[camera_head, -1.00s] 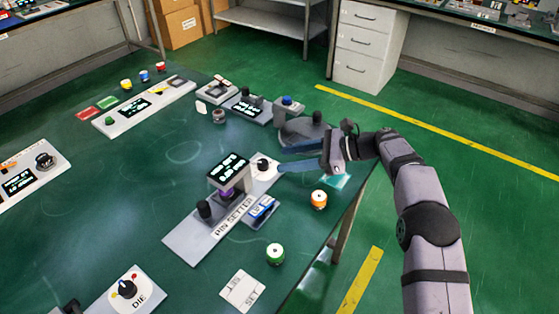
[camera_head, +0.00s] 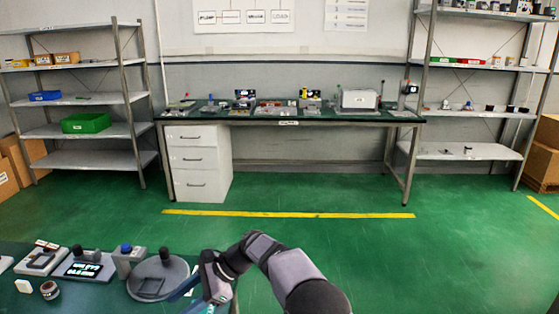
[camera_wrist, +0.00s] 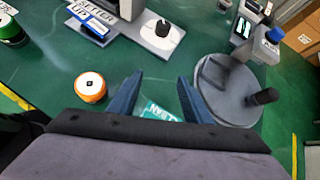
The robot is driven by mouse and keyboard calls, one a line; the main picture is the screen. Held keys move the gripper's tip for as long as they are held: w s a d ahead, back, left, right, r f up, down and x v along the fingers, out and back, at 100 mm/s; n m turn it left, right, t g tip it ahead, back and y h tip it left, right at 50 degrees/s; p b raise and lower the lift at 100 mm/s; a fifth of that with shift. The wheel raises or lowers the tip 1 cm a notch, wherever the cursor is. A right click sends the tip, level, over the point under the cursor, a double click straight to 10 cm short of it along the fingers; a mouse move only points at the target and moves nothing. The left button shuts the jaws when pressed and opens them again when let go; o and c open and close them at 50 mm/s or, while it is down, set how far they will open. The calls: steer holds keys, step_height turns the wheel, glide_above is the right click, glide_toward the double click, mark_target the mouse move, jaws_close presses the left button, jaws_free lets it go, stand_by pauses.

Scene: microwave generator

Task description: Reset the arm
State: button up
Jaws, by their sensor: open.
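My gripper (camera_wrist: 155,92) is open in the wrist view, its two blue fingers apart with nothing between them. It is above the green table near the table's edge. In the head view my gripper (camera_head: 192,292) shows low in the picture, right of a round grey device (camera_head: 172,268), with its finger tips partly cut off by the bottom edge. In the wrist view a teal card (camera_wrist: 158,112) lies below and between the fingers, partly hidden by my gripper body.
In the wrist view an orange-and-white cylinder (camera_wrist: 90,86) stands left of the fingers, and the round grey device (camera_wrist: 228,98) with a black handle is to the right. The pin setter (camera_wrist: 130,22) is beyond. Open green floor (camera_head: 330,245) lies past the table in the head view.

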steer(key=d+h, duration=0.1)
steer(key=d, duration=0.2)
steer(key=d+n+t+h, duration=0.1)
steer(key=d, duration=0.3)
steer(key=d+t+h+p, duration=0.1)
steer(key=d, duration=0.3)
steer(key=shift+w+n, duration=0.2)
steer(key=shift+n, duration=0.1)
steer(key=s+d+f+n+t+h+b, duration=0.15)
steer(key=s+d+f+n+h, duration=0.35)
steer(key=s+d, duration=0.85)
steer(key=s+d+f+n+g+h+b, duration=0.15)
steer(key=s+d+n, duration=0.65)
steer(key=d, duration=0.9)
step_height(320, 180, up, 14)
steer(key=s+m+t+p, duration=0.1)
steer(key=m+p, duration=0.1)
steer(key=p, duration=1.2)
steer(key=shift+r, duration=0.25)
